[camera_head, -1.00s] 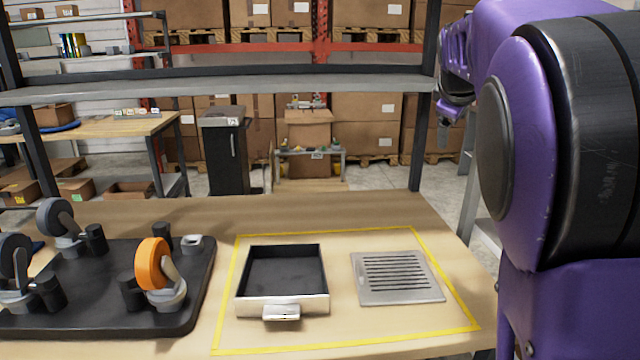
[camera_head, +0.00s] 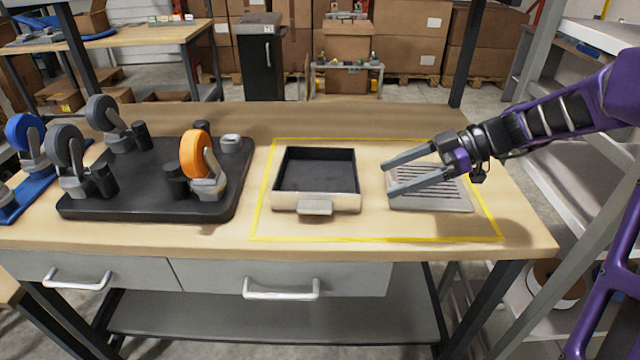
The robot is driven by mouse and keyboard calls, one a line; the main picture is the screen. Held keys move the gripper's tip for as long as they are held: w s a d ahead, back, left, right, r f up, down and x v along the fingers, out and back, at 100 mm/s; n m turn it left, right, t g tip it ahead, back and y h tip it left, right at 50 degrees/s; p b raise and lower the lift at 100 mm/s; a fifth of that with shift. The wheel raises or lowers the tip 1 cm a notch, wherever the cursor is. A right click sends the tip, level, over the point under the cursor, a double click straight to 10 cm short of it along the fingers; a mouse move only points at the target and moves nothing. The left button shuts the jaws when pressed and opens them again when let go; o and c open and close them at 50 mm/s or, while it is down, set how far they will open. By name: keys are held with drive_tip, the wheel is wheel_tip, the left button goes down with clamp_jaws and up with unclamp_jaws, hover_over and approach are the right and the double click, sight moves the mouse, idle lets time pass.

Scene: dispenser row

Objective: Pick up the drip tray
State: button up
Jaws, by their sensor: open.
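The drip tray (camera_head: 315,199) looks like an open black box with a pale metal front and a small front handle. It lies flat and empty inside a yellow outline on the wooden table. A flat slotted metal grate (camera_head: 455,200) lies to its right, apart from it. My gripper (camera_head: 388,179) is open and empty, its two fingers pointing left. It is over the grate, with the fingertips just right of the tray. The fingers hide part of the grate. I cannot tell their exact height.
A black board (camera_head: 150,207) with several caster wheels, one of them orange (camera_head: 197,155), stands left of the outline. A blue caster (camera_head: 27,135) is at the far left. Black table legs and a grey shelf unit (camera_head: 590,60) are at the right.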

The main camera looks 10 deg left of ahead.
approach(313, 204)
drive_tip(key=x, duration=0.4)
drive_tip(key=shift+d+f+b, duration=0.2)
drive_tip(key=shift+f+b, duration=0.15)
drive_tip(key=shift+b, duration=0.05)
drive_tip(key=shift+r+x, duration=0.15)
drive_tip(key=shift+x, duration=1.2)
drive_tip(key=shift+r+x, duration=0.2)
drive_tip(key=shift+x, duration=1.1)
drive_tip(key=shift+a, duration=0.15)
clamp_jaws()
